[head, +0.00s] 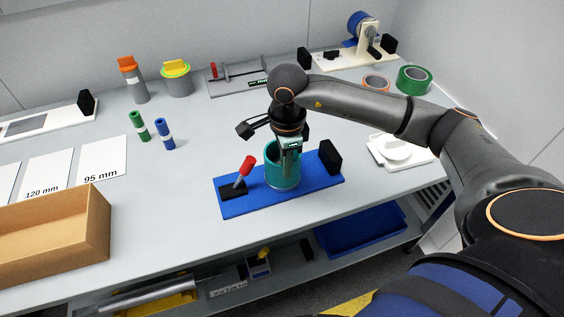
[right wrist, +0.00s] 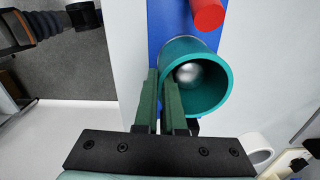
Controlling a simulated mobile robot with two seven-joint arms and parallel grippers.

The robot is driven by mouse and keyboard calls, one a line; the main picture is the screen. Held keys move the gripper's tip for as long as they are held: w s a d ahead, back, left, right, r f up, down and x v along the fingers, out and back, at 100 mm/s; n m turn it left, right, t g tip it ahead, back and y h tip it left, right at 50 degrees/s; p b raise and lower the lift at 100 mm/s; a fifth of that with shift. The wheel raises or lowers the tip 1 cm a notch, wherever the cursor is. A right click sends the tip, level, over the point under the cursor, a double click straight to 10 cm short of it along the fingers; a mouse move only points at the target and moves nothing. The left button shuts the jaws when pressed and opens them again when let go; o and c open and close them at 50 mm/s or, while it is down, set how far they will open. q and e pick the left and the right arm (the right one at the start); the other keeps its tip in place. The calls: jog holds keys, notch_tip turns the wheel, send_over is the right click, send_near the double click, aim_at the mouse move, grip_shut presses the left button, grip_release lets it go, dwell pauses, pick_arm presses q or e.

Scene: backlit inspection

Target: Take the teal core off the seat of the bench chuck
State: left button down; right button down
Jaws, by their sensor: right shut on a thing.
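The teal core (head: 282,179) is an open tube standing upright on the blue base of the bench chuck (head: 240,207). In the right wrist view the core (right wrist: 222,88) surrounds a shiny silver rounded seat (right wrist: 187,73). No clear gap shows under the core. My right gripper (head: 288,160) reaches down from above and is shut on the core's wall. In the right wrist view its green fingers (right wrist: 163,95) straddle the rim, one inside and one outside. What seems to be my left gripper (right wrist: 84,15) shows as a dark end at that view's top left; its fingers are unclear.
The chuck's red-handled lever (head: 246,166) stands left of the core, and a black block (head: 330,157) stands right. A white device (head: 398,150) lies farther right. A cardboard box (head: 60,240) is at front left. Green and blue tubes (head: 165,133) stand behind. Bare table lies left of the base.

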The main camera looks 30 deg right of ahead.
jog(key=shift+r, duration=0.15)
